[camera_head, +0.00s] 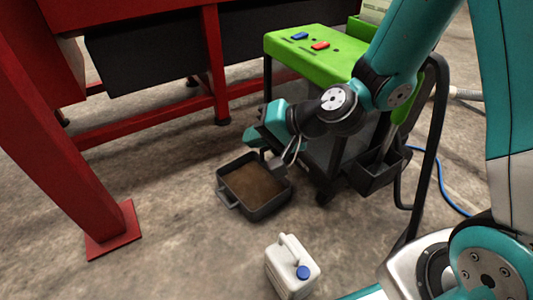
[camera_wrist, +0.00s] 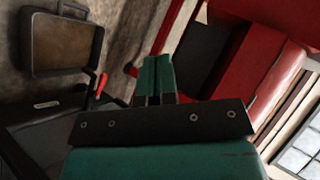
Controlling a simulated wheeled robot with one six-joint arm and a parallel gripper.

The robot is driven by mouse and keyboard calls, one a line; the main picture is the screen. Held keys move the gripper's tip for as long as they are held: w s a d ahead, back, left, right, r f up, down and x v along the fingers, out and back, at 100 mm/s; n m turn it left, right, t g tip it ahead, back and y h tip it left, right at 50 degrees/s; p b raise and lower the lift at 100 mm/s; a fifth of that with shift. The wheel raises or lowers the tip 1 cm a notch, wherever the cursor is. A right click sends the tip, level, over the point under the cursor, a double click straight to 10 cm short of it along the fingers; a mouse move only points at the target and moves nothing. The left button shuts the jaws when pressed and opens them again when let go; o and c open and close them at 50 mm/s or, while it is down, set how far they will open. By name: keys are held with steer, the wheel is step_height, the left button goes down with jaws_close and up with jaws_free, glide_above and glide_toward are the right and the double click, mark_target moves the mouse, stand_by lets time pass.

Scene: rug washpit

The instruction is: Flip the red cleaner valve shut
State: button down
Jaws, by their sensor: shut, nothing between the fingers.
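A red lever (camera_wrist: 102,84) shows in the wrist view, to the left of my fingers, beside the dark body of the cart (camera_wrist: 60,125). It stands apart from my gripper (camera_wrist: 152,60), whose two teal fingers are together and empty. In the head view my gripper (camera_head: 256,137) hangs at the left side of the green-topped cart (camera_head: 330,63), above the tray. The red lever is not clear in that view. A small blue block (camera_head: 299,36) and a small red block (camera_head: 320,46) lie on the cart's green top. I cannot tell whether these are levers.
A dark tray (camera_head: 226,186) with brown contents stands on the floor below my gripper; it also shows in the wrist view (camera_wrist: 29,42). A white jug (camera_head: 290,265) with a blue cap stands in front. A red frame (camera_head: 212,65) is at left. Bare floor lies between.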

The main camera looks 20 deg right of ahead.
steer(key=w+d+f+m+t+h+b, duration=0.1)
steer(key=w+d+f+m+t+h, duration=0.1)
steer(key=d+f+m, duration=0.3)
steer(key=w+d+f+m+t+h+b, duration=0.2)
steer(key=d+f+m, duration=0.4)
steer(key=f, duration=0.4)
steer(key=shift+w+f+t+h, duration=0.2)
steer(key=shift+w+t+h, duration=0.35)
steer(key=shift+h, duration=0.65)
steer(key=shift+w+p, duration=0.1)
steer(key=shift+p, duration=0.2)
steer(key=w+r+x, duration=0.1)
steer(key=x, duration=1.2)
steer(key=shift+r+p, duration=0.2)
steer(key=shift+p, duration=0.2)
steer(key=shift+w+a, duration=0.1)
steer(key=shift+a, duration=0.05)
